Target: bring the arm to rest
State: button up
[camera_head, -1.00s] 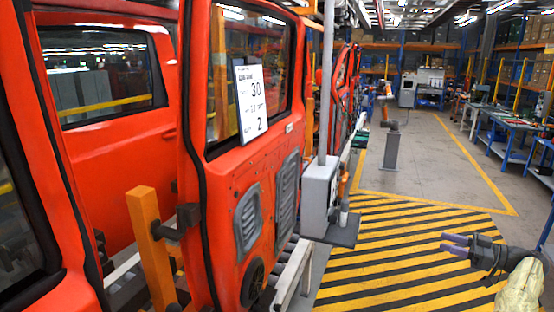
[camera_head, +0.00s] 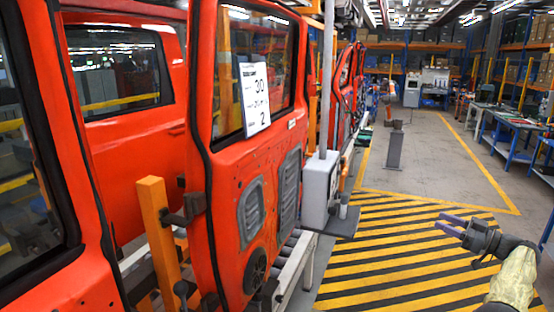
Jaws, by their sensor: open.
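My gripper (camera_head: 452,224) is at the lower right of the head view, held over the yellow-and-black striped floor. Its two purple-grey fingers point left and stand apart with nothing between them. My forearm, in a pale yellow cover, runs down to the lower right edge. The gripper is well apart from the red door (camera_head: 228,180) on the left and touches nothing that I can see.
Red doors hang along the line at left, one with a white paper sheet (camera_head: 254,98). A grey box on a post (camera_head: 320,185) stands beside the line. Blue workbenches (camera_head: 512,132) are at right.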

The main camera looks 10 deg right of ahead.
jog(key=w+a+r+m+t+h+b, duration=0.1)
jog(key=w+a+r+m+t+h, duration=0.3)
jog(key=w, duration=0.3)
jog(key=w+a+r+m+t+h+b, duration=0.2)
jog(key=w+r+m+h, duration=0.2)
jog(key=w+h, duration=0.3)
jog(key=a+f+m+g+h+b, duration=0.2)
jog(key=a+f+m+g+h, duration=0.3)
jog(key=a, duration=0.6)
jog(key=s+a+f+g+b, duration=0.1)
jog(key=s+a+f+g, duration=0.2)
jog(key=s+a+f, duration=0.5)
jog(key=s+a+f+n+g+y+b, duration=0.1)
jog(key=s+a+f+g, duration=0.2)
jog(key=s, duration=0.7)
jog(key=s+a+f+n+g+y, duration=0.1)
jog(key=s+a+f+g, duration=0.2)
jog(key=s+a+f, duration=0.4)
jog(key=s+a+f+n+g+y+b, duration=0.1)
jog(key=s+a+f+g, duration=0.3)
jog(key=s+a, duration=0.7)
jog(key=shift+s+f+n+y+b, duration=0.3)
jog(key=shift+s+f+n, duration=0.35)
jog(key=shift+s, duration=0.6)
jog(key=shift+a, duration=0.1)
